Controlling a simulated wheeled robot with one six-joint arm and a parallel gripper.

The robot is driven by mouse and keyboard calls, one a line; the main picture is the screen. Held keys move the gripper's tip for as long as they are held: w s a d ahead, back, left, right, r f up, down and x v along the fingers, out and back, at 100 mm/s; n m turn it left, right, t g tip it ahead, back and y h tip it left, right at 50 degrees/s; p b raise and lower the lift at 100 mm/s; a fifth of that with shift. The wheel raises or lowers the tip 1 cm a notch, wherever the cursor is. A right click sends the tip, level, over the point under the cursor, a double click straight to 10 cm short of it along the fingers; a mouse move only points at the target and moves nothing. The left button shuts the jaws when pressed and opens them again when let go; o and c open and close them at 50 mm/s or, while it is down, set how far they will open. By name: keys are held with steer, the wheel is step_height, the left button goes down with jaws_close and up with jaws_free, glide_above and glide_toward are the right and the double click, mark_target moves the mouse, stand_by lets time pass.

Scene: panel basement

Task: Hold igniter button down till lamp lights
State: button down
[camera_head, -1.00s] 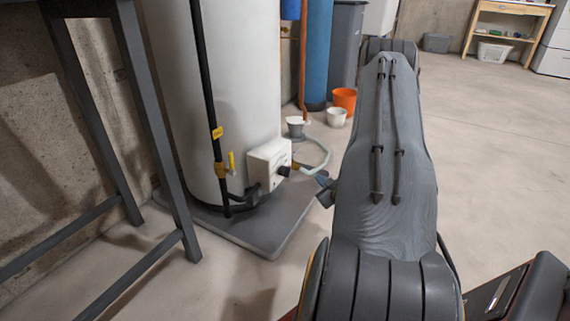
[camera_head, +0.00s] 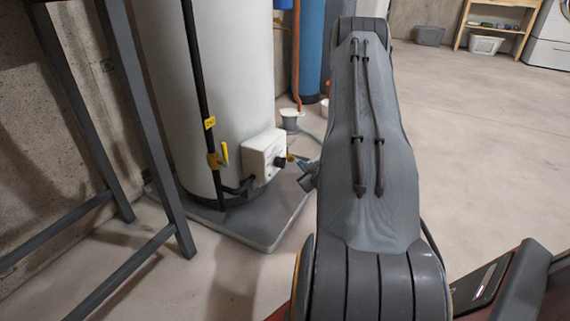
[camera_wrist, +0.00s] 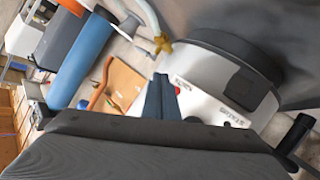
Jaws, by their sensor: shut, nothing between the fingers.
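A white control box (camera_head: 259,155) sits low on the side of the white tank (camera_head: 235,75). A small red button (camera_wrist: 177,90) shows on the box in the wrist view, just right of my gripper (camera_wrist: 161,80). My gripper is shut and empty, its tips close to the box face; I cannot tell whether they touch it. In the head view my gripper (camera_head: 306,177) is just right of the box. I cannot make out a lit lamp.
A black pipe with a yellow-handled valve (camera_head: 224,152) runs down the tank's front. The tank stands on a grey slab (camera_head: 262,233). A dark metal frame (camera_head: 148,130) stands at left. A blue cylinder (camera_head: 312,50) is behind. Floor at right is clear.

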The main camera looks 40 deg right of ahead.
steer(key=shift+w+a, duration=0.35)
steer(key=shift+w, duration=0.4)
steer(key=shift+w+a, duration=0.3)
steer(key=shift+w, duration=0.45)
steer(key=shift+w, duration=0.1)
stand_by(0.9)
steer(key=shift+w+a, duration=0.15)
steer(key=shift+w, duration=0.15)
steer(key=shift+w+a+p, duration=0.2)
steer(key=shift+w+p, duration=0.1)
steer(key=shift+w, duration=0.1)
stand_by(1.6)
steer(key=shift+s, duration=0.15)
stand_by(1.8)
steer(key=shift+s+d+p, duration=0.35)
steer(key=shift+s+p, duration=0.15)
steer(key=shift+s, duration=0.15)
steer(key=shift+s+d+p, duration=0.3)
steer(key=shift+s+p, duration=0.1)
steer(key=shift+s, duration=0.4)
steer(key=shift+s+d+p, duration=0.35)
steer(key=shift+s+p, duration=0.05)
steer(key=shift+s, duration=0.35)
steer(key=shift+s+d+p, duration=0.3)
steer(key=shift+s+p, duration=0.1)
steer(key=shift+s, duration=0.4)
